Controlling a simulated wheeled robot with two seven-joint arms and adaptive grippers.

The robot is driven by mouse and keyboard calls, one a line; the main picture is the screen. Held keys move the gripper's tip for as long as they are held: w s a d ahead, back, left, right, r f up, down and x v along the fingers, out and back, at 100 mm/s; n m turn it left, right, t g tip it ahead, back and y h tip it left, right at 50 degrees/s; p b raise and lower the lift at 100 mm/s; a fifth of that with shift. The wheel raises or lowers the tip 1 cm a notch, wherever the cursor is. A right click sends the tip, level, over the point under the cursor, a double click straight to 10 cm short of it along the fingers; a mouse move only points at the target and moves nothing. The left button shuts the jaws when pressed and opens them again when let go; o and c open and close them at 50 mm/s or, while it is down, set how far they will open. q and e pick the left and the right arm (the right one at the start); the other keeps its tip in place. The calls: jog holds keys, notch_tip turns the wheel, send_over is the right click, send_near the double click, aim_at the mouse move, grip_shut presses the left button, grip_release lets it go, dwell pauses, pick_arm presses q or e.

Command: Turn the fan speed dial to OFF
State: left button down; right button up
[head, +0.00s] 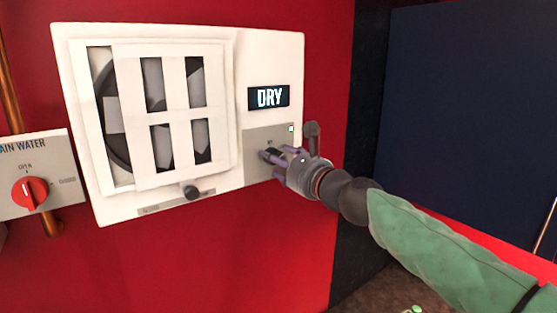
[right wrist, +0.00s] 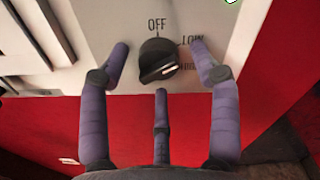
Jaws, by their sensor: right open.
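The fan speed dial (right wrist: 156,58) is a black knob on a grey panel in the right wrist view. OFF is printed above it and LOW to its upper right, with another label below LOW partly hidden by a finger. Its white mark sits at the lower right, away from OFF. My right gripper (head: 275,155) is open at the panel, its purple fingers on either side of the dial and a third finger below. Gaps show between the fingers and the knob. My left gripper is not in view.
The white fan unit (head: 238,60) has a slatted grille and a display (head: 268,97) reading DRY. A small black knob (head: 191,192) sits below the grille. A red valve dial (head: 30,193) is at far left. A dark blue panel (head: 470,110) stands at right.

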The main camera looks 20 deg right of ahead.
jog(key=shift+w+a, duration=0.1)
jog(key=shift+w, duration=0.15)
jog(key=c, duration=1.1)
jog(key=shift+c, duration=0.2)
